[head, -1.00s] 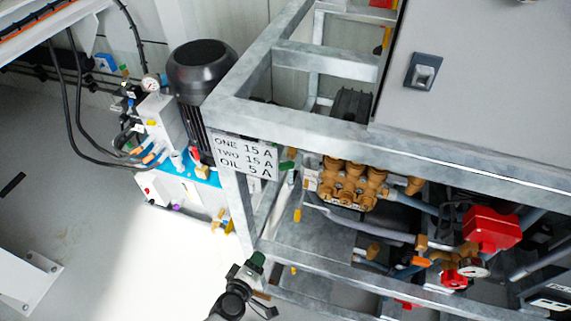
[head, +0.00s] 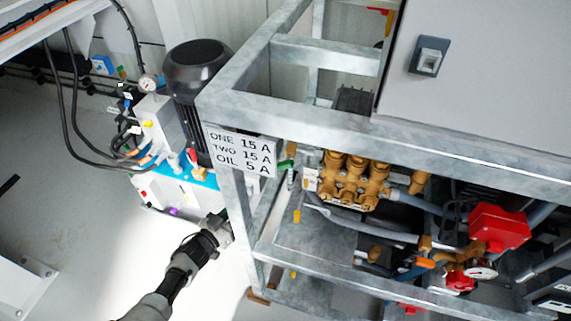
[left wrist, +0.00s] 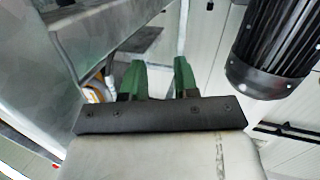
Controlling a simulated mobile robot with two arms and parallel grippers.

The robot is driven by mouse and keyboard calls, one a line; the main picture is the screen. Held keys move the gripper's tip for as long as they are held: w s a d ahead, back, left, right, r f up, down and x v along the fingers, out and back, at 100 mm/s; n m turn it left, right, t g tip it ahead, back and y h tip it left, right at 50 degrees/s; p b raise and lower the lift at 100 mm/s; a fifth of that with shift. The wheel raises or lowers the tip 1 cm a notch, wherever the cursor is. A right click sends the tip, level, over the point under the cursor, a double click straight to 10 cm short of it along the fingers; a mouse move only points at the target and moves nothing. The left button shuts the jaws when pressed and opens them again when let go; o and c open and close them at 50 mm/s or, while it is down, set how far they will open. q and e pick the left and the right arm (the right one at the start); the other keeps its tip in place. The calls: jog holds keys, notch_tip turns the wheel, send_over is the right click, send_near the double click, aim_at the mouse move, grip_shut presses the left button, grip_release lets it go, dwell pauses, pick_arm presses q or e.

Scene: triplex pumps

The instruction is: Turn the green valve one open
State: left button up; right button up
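A small green handle (head: 287,163), the likely green valve, shows just right of the white sign plate (head: 241,152), inside the metal frame. I cannot tell its exact position. My left gripper (head: 222,227) is below the sign, close to the frame's front corner post; its fingertips are not clear there. In the left wrist view its two green fingers (left wrist: 159,75) stand apart with nothing between them. No green valve is clearly visible in that view. My right gripper is not in view.
The grey metal frame (head: 300,122) holds brass pump parts (head: 352,180) and a red box (head: 498,228). A black motor (head: 196,65) and a blue-topped unit (head: 190,180) stand left of it; the motor also shows in the left wrist view (left wrist: 275,50).

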pick_arm(q)
jog(key=w+d+r+m+g+h+b, duration=0.1)
jog(key=w+d+r+m+g+h, duration=0.25)
jog(key=r, duration=0.45)
jog(key=w+d+r+m+g+h, duration=0.25)
jog(key=r+m+h, duration=0.25)
jog(key=r, duration=0.3)
jog(key=m+g+y+b, duration=0.2)
jog(key=m+g+y, duration=0.45)
jog(key=g, duration=0.55)
send_near(285, 162)
jog(key=shift+m+h, duration=0.3)
jog(key=shift+h, duration=0.2)
jog(key=x, duration=0.9)
jog(key=shift+s+a+f, duration=0.1)
jog(key=shift+s+f, duration=0.05)
jog(key=shift+f, duration=0.2)
jog(key=shift+s+d+f, duration=0.1)
jog(key=shift+d+f, duration=0.1)
jog(key=shift+d, duration=0.2)
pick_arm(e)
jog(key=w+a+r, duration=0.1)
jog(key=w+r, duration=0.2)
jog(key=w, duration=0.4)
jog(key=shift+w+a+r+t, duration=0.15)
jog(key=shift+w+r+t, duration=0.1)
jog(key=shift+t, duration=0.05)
pick_arm(q)
grip_shut()
